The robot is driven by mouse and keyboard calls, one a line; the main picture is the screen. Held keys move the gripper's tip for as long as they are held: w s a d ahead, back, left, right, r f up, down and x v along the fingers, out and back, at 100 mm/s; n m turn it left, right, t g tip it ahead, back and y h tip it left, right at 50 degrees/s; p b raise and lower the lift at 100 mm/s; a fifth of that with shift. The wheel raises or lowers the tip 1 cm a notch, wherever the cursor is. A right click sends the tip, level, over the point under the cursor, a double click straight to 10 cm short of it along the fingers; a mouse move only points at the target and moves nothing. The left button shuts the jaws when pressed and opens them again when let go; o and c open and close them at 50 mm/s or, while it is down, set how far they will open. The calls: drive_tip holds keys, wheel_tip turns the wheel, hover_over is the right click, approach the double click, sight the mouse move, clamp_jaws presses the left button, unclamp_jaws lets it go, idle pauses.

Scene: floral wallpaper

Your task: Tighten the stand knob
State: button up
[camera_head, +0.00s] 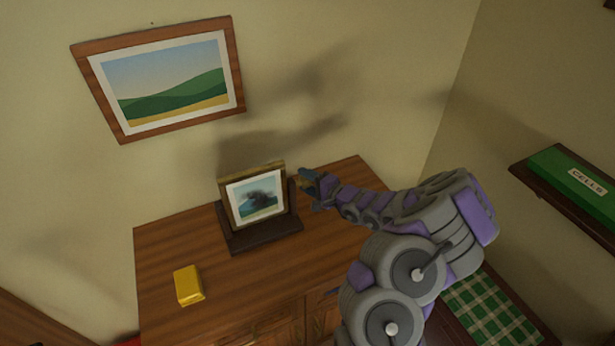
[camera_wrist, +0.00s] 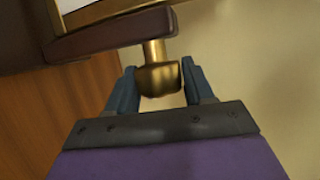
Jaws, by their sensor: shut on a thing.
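The stand (camera_head: 264,235) is a dark wooden base with an upright, on top of the wooden cabinet. It holds a small gold-framed picture (camera_head: 256,199). The brass stand knob (camera_wrist: 159,79) sticks out from the side of the upright on a short shaft, seen in the wrist view. My gripper (camera_wrist: 160,84) is shut on the knob, with one dark blue finger on each side of it. In the head view my gripper (camera_head: 306,183) is at the right side of the stand, and the knob is mostly hidden there.
A yellow gold-like block (camera_head: 188,285) lies on the cabinet top (camera_head: 160,250) at the front left. A landscape picture (camera_head: 165,80) hangs on the wall above. A green box marked "CELLS" (camera_head: 570,180) sits on a wall shelf (camera_head: 540,185) at right. The cabinet's right top looks clear.

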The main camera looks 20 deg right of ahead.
drive_tip(key=m+g+p, duration=0.1)
drive_tip(key=g+p, duration=0.2)
drive_tip(key=p, duration=0.1)
drive_tip(key=shift+r+h, duration=0.1)
drive_tip(key=shift+h, duration=0.2)
drive_tip(key=g+p, duration=0.2)
drive_tip(key=p, duration=0.3)
drive_tip(key=shift+s+m, duration=0.1)
drive_tip(key=shift+m, duration=0.2)
drive_tip(key=m+g+p, duration=0.1)
drive_tip(key=g+p, duration=0.3)
drive_tip(key=p, duration=1)
drive_tip(key=shift+r+g+h, duration=0.15)
drive_tip(key=shift+g+h, duration=0.25)
drive_tip(key=g+p, duration=0.2)
drive_tip(key=p, duration=0.3)
drive_tip(key=shift+w, duration=0.2)
drive_tip(key=shift+w+f+m+g+p, duration=0.1)
drive_tip(key=shift+f+m+g+p, duration=0.1)
drive_tip(key=shift+g+p, duration=0.25)
drive_tip(key=shift+w+f+m+g+p, duration=0.1)
drive_tip(key=shift+m+g+p, duration=0.1)
drive_tip(key=shift+g, duration=0.45)
drive_tip(key=shift+g+b, duration=0.6)
drive_tip(key=shift+g, duration=0.2)
drive_tip(key=shift+r+m+g+b, duration=0.1)
drive_tip(key=shift+m+g+b, duration=0.2)
drive_tip(key=shift+g+b, duration=0.1)
drive_tip(key=o, duration=1)
drive_tip(key=shift+c, duration=0.2)
